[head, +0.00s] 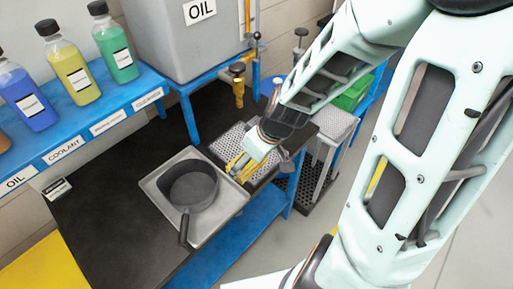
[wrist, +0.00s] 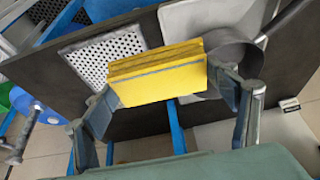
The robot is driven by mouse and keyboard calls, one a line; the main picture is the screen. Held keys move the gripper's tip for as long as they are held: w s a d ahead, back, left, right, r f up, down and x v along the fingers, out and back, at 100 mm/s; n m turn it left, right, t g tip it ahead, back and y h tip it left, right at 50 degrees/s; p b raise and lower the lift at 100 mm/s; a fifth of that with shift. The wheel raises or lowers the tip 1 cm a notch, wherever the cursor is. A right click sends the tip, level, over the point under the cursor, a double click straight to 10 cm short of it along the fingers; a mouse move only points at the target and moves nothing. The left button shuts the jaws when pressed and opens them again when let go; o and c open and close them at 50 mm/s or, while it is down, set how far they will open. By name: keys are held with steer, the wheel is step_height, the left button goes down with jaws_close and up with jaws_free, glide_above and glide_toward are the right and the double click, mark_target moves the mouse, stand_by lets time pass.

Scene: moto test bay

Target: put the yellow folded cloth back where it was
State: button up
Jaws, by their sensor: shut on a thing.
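The yellow folded cloth (wrist: 155,75) is held between the two fingers of my gripper (wrist: 165,92) in the wrist view. It shows stacked folds and a grey stripe along one edge. In the head view my gripper (head: 243,165) is over the bench near its right end, with the cloth (head: 238,168) partly hidden by it. A perforated metal plate (wrist: 104,57) lies beyond the cloth in the wrist view, to its left. The gap between cloth and bench cannot be told exactly.
A dark pan (head: 190,190) sits on a light square tray (head: 222,210) left of my gripper. Bottles of blue, yellow and green fluid stand on a blue labelled shelf (head: 90,130). A grey OIL tank (head: 170,45) with a brass tap (head: 238,85) stands behind. The bench's left part (head: 90,215) is clear.

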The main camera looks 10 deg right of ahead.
steer(key=w+d+f+b, duration=0.1)
steer(key=w+f+b, duration=0.1)
steer(key=w+f, duration=0.1)
steer(key=w+d+f+b, duration=0.2)
steer(key=w, duration=0.2)
steer(key=w+d+f+b, duration=0.1)
steer(key=w+f+b, duration=0.2)
steer(key=w, duration=0.1)
steer(key=shift+w+d+f, duration=0.2)
steer(key=shift+d+f, duration=0.1)
steer(key=shift+d, duration=0.05)
steer(key=shift+w+d+f, duration=0.15)
steer(key=shift+w+f, duration=0.15)
steer(key=shift+w, duration=0.1)
steer(key=shift+w+d+f+b, duration=0.1)
steer(key=shift+w+f+b, duration=0.1)
steer(key=shift+f+b, duration=0.65)
steer(key=shift+w+d+f+b, duration=0.15)
steer(key=shift+f+b, duration=0.4)
steer(key=shift+f, duration=0.5)
steer(key=shift+f, duration=0.2)
steer(key=o, duration=1.1)
steer(key=shift+a, duration=0.1)
